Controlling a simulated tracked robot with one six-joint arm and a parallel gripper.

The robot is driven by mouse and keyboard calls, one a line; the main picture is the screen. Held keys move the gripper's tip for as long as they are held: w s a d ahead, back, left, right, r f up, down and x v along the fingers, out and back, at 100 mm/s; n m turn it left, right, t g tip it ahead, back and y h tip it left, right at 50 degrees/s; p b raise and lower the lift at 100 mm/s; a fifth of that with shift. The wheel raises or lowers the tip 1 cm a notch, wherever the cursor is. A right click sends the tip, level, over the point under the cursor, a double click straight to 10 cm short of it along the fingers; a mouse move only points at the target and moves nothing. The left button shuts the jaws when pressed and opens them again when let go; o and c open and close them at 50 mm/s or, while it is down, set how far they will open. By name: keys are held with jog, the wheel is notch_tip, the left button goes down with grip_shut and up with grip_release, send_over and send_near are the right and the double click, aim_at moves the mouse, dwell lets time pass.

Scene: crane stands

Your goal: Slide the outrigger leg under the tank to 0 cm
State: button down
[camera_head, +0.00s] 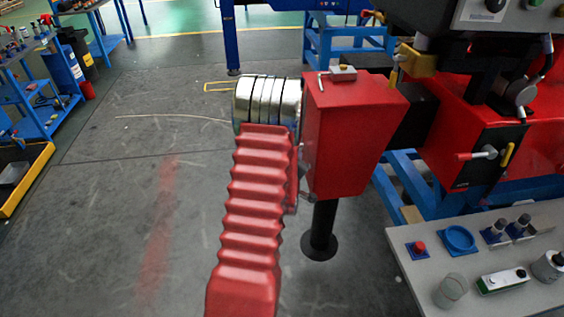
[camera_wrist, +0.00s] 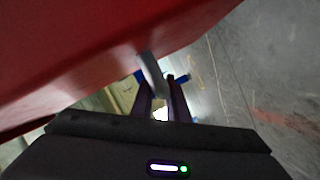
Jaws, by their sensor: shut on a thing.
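The outrigger leg is a red box-shaped housing (camera_head: 345,135) on a dark beam (camera_head: 411,118), with a black post and round foot (camera_head: 321,240) below it. In the wrist view the housing's red face (camera_wrist: 90,50) fills the upper left. My gripper (camera_wrist: 162,90) is shut on a grey handle (camera_wrist: 149,68) that stands out from the red housing. In the head view my red ribbed arm runs up beside the housing, and my gripper is hidden there. The beam shows between the housing and the red machine body; I see no scale on it.
A grey bench (camera_head: 420,270) with a red button, a blue ring and small parts stands at lower right. Blue frame legs (camera_head: 405,185) stand behind the housing. The floor (camera_head: 110,220) left of my arm is clear. A blue work table (camera_head: 30,90) stands far left.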

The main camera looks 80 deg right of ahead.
jog(key=shift+s+d+f, duration=0.1)
jog(key=shift+s+f, duration=0.05)
jog(key=shift+s, duration=0.6)
jog(key=c, duration=2)
grip_release()
jog(key=shift+s, duration=0.15)
jog(key=shift+c, duration=0.2)
jog(key=o, duration=0.3)
jog(key=shift+w, duration=0.2)
jog(key=v, duration=1.3)
jog(key=shift+a+r, duration=0.25)
jog(key=shift+a, duration=0.05)
